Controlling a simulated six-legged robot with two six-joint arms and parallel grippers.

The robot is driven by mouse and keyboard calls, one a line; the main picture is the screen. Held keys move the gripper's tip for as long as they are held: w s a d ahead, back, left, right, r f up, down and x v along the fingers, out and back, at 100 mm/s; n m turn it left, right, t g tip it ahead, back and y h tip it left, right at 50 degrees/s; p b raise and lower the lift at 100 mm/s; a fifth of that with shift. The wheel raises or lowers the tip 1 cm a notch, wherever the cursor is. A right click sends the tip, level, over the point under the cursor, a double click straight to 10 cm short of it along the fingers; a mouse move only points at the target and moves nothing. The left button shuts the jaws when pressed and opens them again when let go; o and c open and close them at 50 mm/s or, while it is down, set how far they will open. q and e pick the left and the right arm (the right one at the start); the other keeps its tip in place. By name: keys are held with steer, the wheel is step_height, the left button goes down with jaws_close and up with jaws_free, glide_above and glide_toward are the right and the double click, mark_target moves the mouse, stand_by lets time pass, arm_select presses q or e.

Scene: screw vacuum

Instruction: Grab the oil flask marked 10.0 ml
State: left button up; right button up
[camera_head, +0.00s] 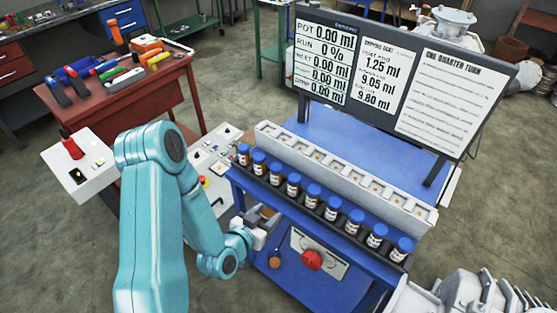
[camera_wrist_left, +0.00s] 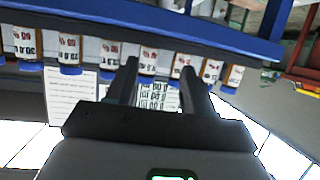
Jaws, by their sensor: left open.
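A row of several brown flasks with blue caps and white labels (camera_head: 292,185) stands in a dark rack along the front edge of the blue cart (camera_head: 365,150). The labels are too small to read in the head view, so I cannot tell which flask is the 10.0 ml one. The left wrist view shows the flasks upside down (camera_wrist_left: 147,56), their labels blurred. My left gripper (camera_head: 268,222) is open and empty, in front of the cart and below the left part of the row. In the wrist view its fingers (camera_wrist_left: 158,76) point towards the flasks.
A pale slotted tray (camera_head: 345,175) lies behind the flasks. A display board (camera_head: 395,75) stands at the cart's back. A red knob (camera_head: 312,260) is on the cart's front. A red tool bench (camera_head: 125,95) stands at the left, and a white pump (camera_head: 475,295) at the lower right.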

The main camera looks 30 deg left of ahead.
arm_select(q)
steer(key=y+p, duration=0.1)
steer(key=p, duration=0.4)
glide_toward(274, 177)
steer(key=shift+n+g, duration=0.3)
steer(key=shift+n, duration=0.1)
steer(key=b+x, duration=0.6)
steer(key=b, duration=0.4)
steer(key=shift+w+b, duration=0.1)
steer(key=shift+b, duration=0.3)
steer(key=shift+w, duration=0.45)
steer(key=p+x, duration=0.1)
steer(key=x, duration=0.4)
steer(key=shift+a+p, duration=0.15)
steer(key=shift+p, duration=0.2)
steer(key=shift+r, duration=0.1)
steer(key=shift+c, duration=0.3)
steer(key=c, duration=0.7)
